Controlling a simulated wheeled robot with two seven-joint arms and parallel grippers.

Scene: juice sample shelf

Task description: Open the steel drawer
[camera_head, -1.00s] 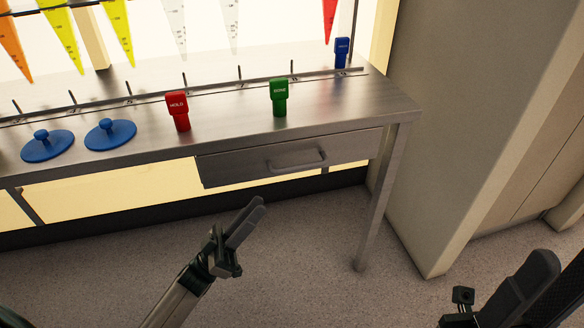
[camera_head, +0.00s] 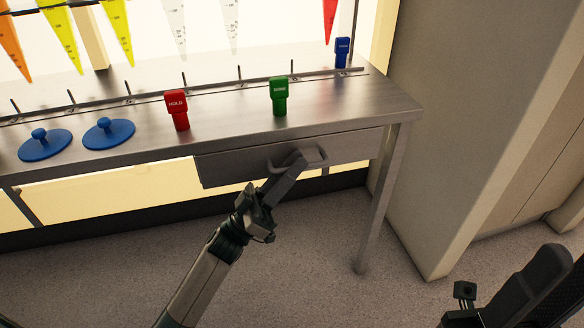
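The steel drawer (camera_head: 230,169) sits under the right part of the steel table, its front flush and closed. Its bar handle (camera_head: 316,164) is in the middle of the front. My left gripper (camera_head: 299,158) reaches up from below, with its fingertips at the left part of the handle and overlapping it in the picture. The fingers hide that part of the handle, and I cannot tell whether they touch or grip it. My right gripper (camera_head: 545,262) is at the lower right corner, away from the drawer and partly cut off.
On the steel table (camera_head: 367,107) stand a red tag (camera_head: 177,110), a green tag (camera_head: 279,97) and a blue tag (camera_head: 342,53). Two blue lids (camera_head: 109,134) lie at the left. A beige wall block (camera_head: 440,130) stands right of the table leg. The floor before the drawer is clear.

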